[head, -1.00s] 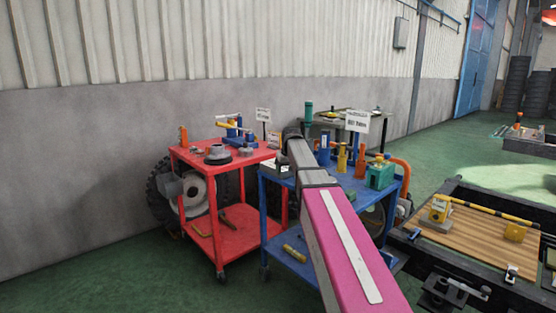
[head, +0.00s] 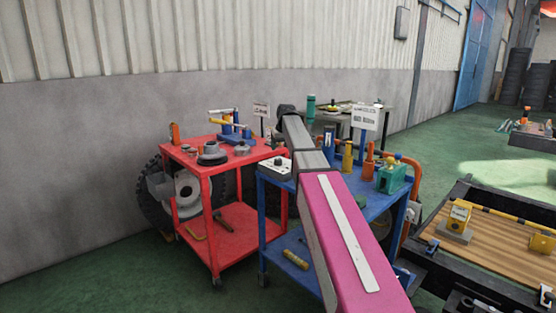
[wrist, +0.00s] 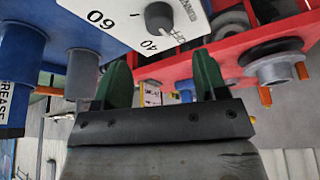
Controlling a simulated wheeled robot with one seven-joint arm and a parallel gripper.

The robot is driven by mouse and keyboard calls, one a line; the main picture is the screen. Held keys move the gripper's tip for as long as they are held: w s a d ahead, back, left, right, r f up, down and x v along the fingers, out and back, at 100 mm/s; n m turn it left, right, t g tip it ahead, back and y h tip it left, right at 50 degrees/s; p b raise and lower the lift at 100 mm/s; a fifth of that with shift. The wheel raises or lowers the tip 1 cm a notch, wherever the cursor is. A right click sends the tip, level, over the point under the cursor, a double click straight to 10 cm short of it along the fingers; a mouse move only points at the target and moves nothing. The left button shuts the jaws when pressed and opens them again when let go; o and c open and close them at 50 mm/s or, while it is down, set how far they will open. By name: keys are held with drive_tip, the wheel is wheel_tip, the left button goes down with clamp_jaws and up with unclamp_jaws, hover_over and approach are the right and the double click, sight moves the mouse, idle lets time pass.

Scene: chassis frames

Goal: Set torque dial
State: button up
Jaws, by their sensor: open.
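The torque dial is a white-faced box (head: 275,167) at the left back corner of the blue cart. In the wrist view its white face (wrist: 120,12) shows at the top, with a black round knob (wrist: 160,17) and the printed marks 40 and 60. In the picture the fingertips lie just below the dial face, apart from the knob. In the head view my arm hides the gripper.
The red cart (head: 235,165) with several parts stands close on the left.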

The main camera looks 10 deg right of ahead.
sight(278, 160)
drive_tip(key=x, duration=0.8)
drive_tip(key=shift+w+f, duration=0.15)
drive_tip(key=shift+f, duration=0.1)
drive_tip(key=c, duration=0.9)
